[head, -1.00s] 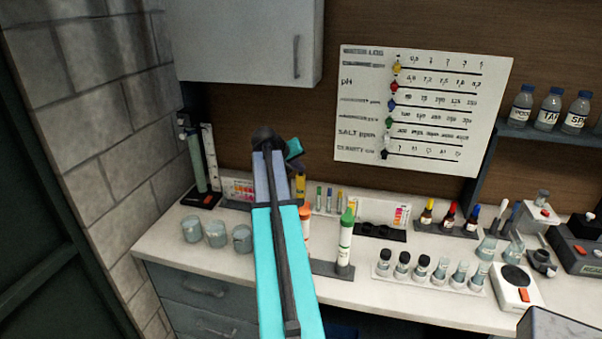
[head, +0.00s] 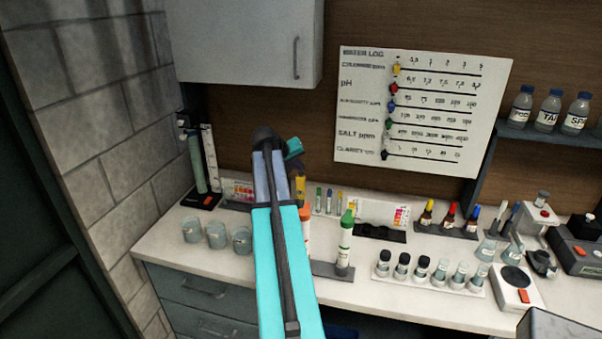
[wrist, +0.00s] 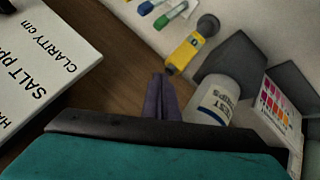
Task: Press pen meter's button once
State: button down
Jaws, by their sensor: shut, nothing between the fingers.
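The pen meter (wrist: 186,50) is yellow with a small display and a dark round end, and it shows in the upper middle of the wrist view. In the head view its yellow body (head: 299,188) shows just right of my arm, partly hidden. My gripper (wrist: 159,78) is shut and empty. In the wrist picture its purple fingertips appear just below and left of the meter's yellow end. I cannot tell whether they touch it. I cannot make out the button clearly.
A white test strips bottle (wrist: 213,101) and a dark block (wrist: 232,58) lie close right of the fingers. Green (wrist: 171,14) and blue capped vials are near the meter. The water log board (head: 420,105) hangs on the wall. Glass cups (head: 216,234) stand left of my arm.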

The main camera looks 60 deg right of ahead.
jog(key=shift+r, duration=0.5)
jog(key=shift+r+p, duration=1.35)
jog(key=shift+r, duration=1.15)
